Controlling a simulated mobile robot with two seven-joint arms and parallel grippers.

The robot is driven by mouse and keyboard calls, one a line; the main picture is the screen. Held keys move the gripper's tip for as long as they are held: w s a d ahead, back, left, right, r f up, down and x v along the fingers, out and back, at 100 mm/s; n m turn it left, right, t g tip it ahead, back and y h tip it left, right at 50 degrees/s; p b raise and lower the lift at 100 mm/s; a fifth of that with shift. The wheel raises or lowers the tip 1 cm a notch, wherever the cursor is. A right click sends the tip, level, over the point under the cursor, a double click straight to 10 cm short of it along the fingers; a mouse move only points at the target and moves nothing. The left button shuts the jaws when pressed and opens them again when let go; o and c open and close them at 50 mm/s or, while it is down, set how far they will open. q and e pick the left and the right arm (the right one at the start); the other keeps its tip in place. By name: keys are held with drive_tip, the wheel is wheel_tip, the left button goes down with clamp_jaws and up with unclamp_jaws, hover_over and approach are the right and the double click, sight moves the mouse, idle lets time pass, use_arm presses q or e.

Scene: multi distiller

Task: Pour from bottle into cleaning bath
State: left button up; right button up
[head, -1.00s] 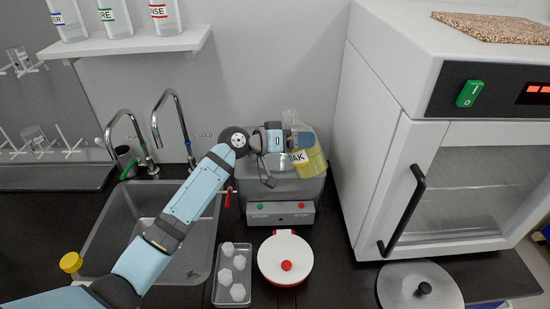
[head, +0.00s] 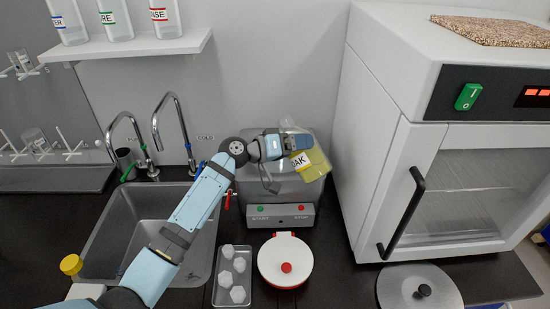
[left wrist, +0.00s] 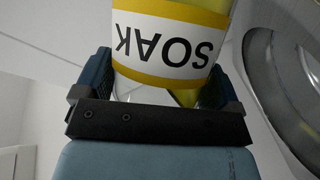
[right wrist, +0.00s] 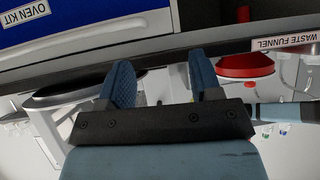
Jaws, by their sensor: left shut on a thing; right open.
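The clear bottle (head: 318,165) holds yellow liquid and bears a white label reading SOAK, which also shows upside down in the left wrist view (left wrist: 165,50). My left gripper (head: 291,144) is shut on it. The bottle is tilted above the right part of the grey cleaning bath (head: 281,215), which has a green START and a red STOP button. My arm and the bottle hide part of the bath's opening. I cannot tell whether liquid flows out. My right gripper (right wrist: 164,78) is open and empty in the right wrist view; it is outside the head view.
A white oven (head: 390,150) stands close on the right. A sink (head: 130,235) with two taps is on the left. A tray (head: 217,296) of white pieces and a white, red-rimmed round lid (head: 270,263) lie in front of the bath. A shelf (head: 140,46) holds several bottles.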

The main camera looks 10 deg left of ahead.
use_arm(q)
drive_tip(key=shift+a, duration=0.1)
idle(0.4)
drive_tip(key=shift+n, duration=0.3)
drive_tip(key=shift+s+d, duration=0.1)
drive_tip(key=shift+d, duration=0.1)
drive_tip(key=shift+f+h, duration=0.15)
drive_tip(key=shift+h, duration=0.15)
drive_tip(key=shift+f+n, duration=0.1)
drive_tip(key=shift+n, duration=0.2)
drive_tip(key=shift+f, duration=0.15)
drive_tip(key=shift+s+d+f, duration=0.1)
drive_tip(key=shift+f+n, duration=0.15)
drive_tip(key=shift+n, duration=0.15)
